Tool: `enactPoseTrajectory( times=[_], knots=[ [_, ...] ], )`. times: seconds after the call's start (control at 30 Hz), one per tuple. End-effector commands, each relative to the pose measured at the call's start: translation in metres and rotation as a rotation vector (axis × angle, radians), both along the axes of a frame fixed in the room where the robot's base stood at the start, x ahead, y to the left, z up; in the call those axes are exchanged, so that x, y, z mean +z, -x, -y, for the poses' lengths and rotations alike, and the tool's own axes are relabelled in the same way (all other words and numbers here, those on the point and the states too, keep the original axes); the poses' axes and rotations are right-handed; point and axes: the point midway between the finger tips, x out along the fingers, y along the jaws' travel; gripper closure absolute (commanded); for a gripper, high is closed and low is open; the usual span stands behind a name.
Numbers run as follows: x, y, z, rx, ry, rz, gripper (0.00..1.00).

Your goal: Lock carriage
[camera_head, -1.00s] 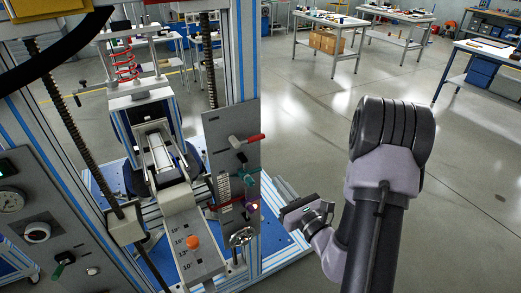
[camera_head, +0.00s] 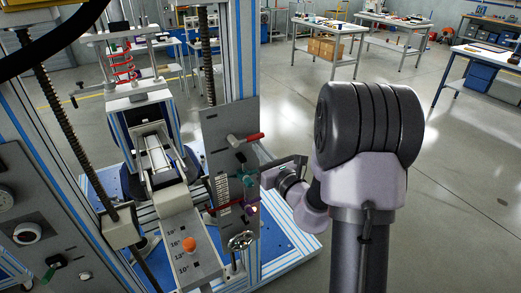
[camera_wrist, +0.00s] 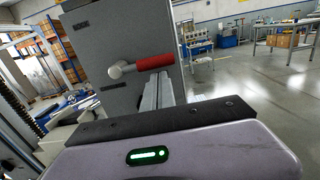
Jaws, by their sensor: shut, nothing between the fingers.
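A grey panel (camera_head: 218,134) on the blue-edged column carries a lever with a red handle (camera_head: 250,138). In the wrist view the red-handled lever (camera_wrist: 155,63) points right from its silver pivot, above and beyond my gripper. Below it on the panel are a teal lever (camera_head: 246,168) and a dark red lever (camera_head: 228,206). The carriage is not labelled, so I cannot tell which part it is. My gripper (camera_head: 272,175) is shut and empty, just right of the panel near the teal lever. Its fingertips are hard to make out; whether it touches anything is unclear.
A handwheel (camera_head: 241,240) sits low on the panel. The upright column (camera_head: 235,60) and the blue base (camera_head: 285,238) border my arm. Open floor (camera_head: 465,190) lies to the right.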

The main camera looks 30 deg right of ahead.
Motion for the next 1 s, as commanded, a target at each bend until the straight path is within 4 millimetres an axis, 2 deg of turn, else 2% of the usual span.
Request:
enactPoseTrajectory(
  times=[0.37,0.77,1.0],
  knots=[
    [0.0,0.0,0.0,0.0,0.009,0.001,1.0],
    [0.006,0.0,0.003,-0.001,0.087,0.005,1.0],
    [0.013,0.0,0.004,-0.001,0.191,0.01,1.0]
  ],
)
